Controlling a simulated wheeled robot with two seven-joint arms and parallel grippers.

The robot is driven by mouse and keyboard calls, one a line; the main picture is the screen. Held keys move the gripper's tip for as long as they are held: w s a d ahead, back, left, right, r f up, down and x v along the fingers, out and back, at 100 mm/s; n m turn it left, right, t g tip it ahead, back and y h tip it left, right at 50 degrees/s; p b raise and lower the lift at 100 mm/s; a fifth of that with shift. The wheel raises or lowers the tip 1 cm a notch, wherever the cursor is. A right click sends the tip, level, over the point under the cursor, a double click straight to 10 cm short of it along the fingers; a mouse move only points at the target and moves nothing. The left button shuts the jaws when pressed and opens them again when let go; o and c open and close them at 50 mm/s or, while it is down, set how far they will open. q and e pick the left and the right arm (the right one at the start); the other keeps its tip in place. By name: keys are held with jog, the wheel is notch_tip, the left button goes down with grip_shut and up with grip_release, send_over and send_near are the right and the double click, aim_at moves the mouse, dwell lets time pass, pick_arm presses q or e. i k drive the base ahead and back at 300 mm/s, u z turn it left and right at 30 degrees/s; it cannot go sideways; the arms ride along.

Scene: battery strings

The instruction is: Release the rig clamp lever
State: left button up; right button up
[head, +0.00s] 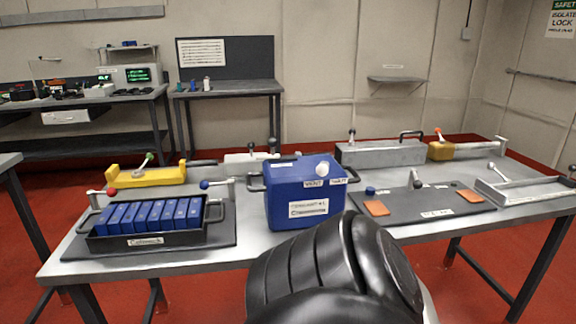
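Several knobbed levers stand on the grey workbench (270,244); I cannot read which one is marked as the rig clamp. A lever with a black knob (417,184) stands on a dark plate (404,219) with two orange pads and a small label too blurred to read. A red-knobbed lever (110,191) and a blue-knobbed lever (205,184) flank a black tray of blue cells. A green-knobbed lever (149,158) stands on a yellow fixture (135,176). An orange-red-knobbed lever (438,133) stands at the back right. Neither gripper shows; a black arm link of mine fills the bottom centre.
A blue box (290,207) with side handles and a white cap stands mid-bench. The black tray (150,241) is at the left. A long grey box (380,154) and an open metal channel (530,192) are at the right. My arm link hides part of the bench's front edge.

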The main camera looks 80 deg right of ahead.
aim_at(416, 184)
jog(key=z, duration=1.15)
jog(key=k, duration=0.2)
jog(key=z, duration=1.75)
jog(key=i, duration=1.1)
jog(key=z, duration=0.1)
